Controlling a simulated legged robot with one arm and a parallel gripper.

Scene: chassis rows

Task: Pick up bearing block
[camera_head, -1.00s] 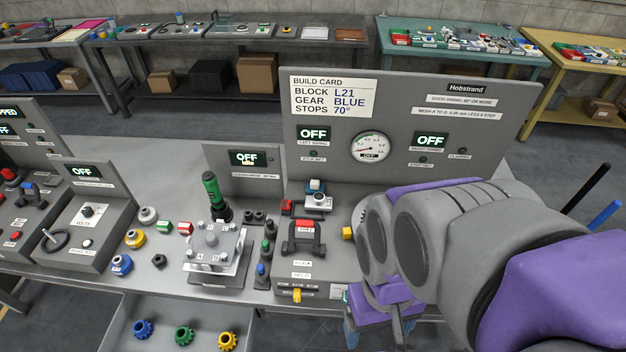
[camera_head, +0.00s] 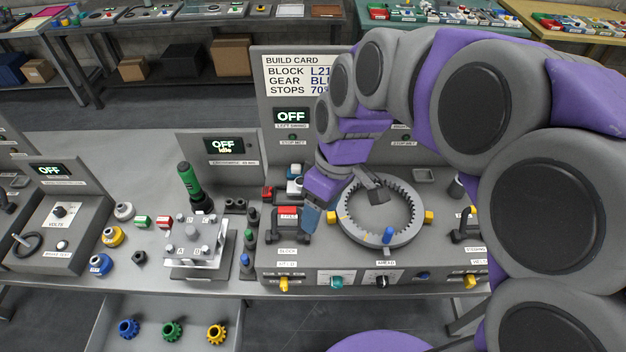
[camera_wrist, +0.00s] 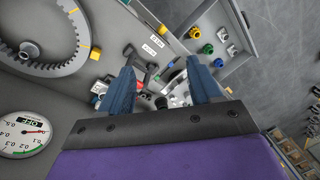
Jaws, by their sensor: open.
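I cannot tell for certain which piece is the bearing block. A small white block with a blue part (camera_head: 295,182) stands behind the red-labelled black handle (camera_head: 289,217) at the fixture's left end, partly hidden by that handle. Pale metallic pieces (camera_wrist: 232,50) also lie in the open drawer in the wrist view, too small to identify. My gripper (camera_head: 312,217) hangs beside the black handle, pointing down. In the wrist view my gripper (camera_wrist: 162,88) has its two blue fingers apart, with nothing held between them.
A large toothed ring (camera_head: 418,212) sits on the fixture, right of my gripper. A metal stand (camera_head: 195,255) and a green-handled tool (camera_head: 189,180) stand to the left. The open drawer holds a blue gear (camera_head: 129,328), a green gear (camera_head: 172,331) and a yellow gear (camera_head: 215,334). The build card (camera_head: 296,75) stands behind.

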